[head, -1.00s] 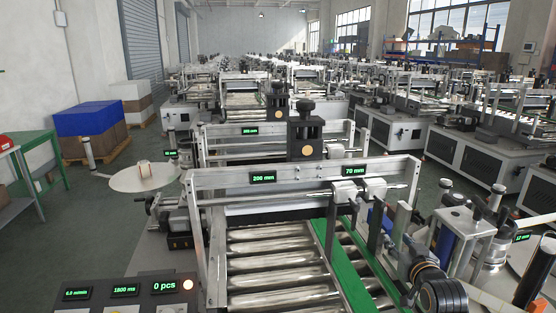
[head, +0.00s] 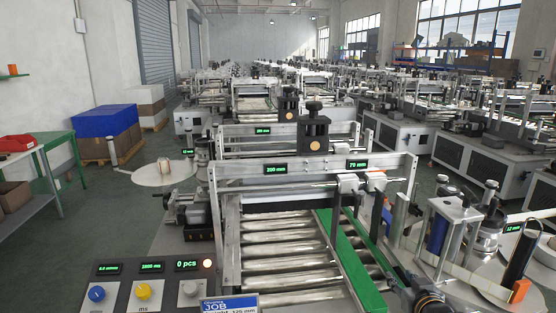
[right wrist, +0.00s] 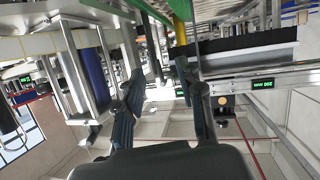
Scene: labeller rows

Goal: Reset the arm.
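My right gripper (head: 402,284) is at the bottom edge of the head view, right of the green guide rail (head: 346,262) of the nearest labeller. It is small and partly cut off there. In the right wrist view my right gripper (right wrist: 159,72) has its two dark fingers apart, with nothing held between them. The labeller frame and its displays appear tilted behind the fingers. My left gripper is in neither view.
The labeller's roller bed (head: 285,262) and metal crossbar (head: 320,169) are left of the gripper. A control panel (head: 145,270) with knobs is front left.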

